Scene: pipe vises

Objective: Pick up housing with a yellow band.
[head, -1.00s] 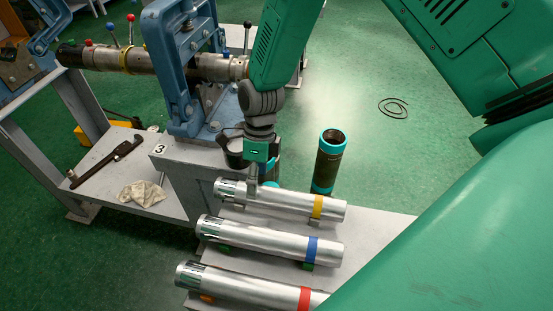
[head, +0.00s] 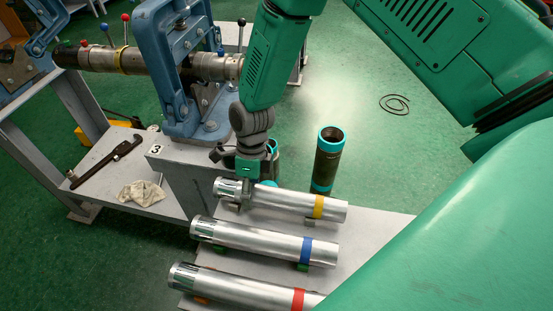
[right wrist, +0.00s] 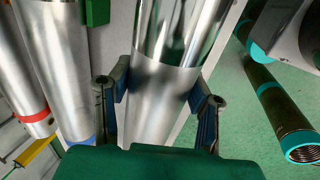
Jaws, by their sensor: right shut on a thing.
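The housing with a yellow band (head: 285,202) is a silver cylinder, the farthest of three lying side by side. My right gripper (head: 243,200) is shut across it near its slotted left end, left of the yellow band. In the right wrist view, the fingers (right wrist: 161,92) sit on both sides of the silver housing (right wrist: 166,50); its band is not visible there. The housing seems slightly above its support, but the gap is hard to judge. My left gripper is not in view.
The housings with a blue band (head: 260,240) and a red band (head: 240,288) lie nearer on the grey bench (head: 375,230). A dark pipe with teal ends (head: 327,165) stands just behind. The blue vise (head: 170,70) holds a pipe. A wrench (head: 110,160) and rag (head: 141,193) lie left.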

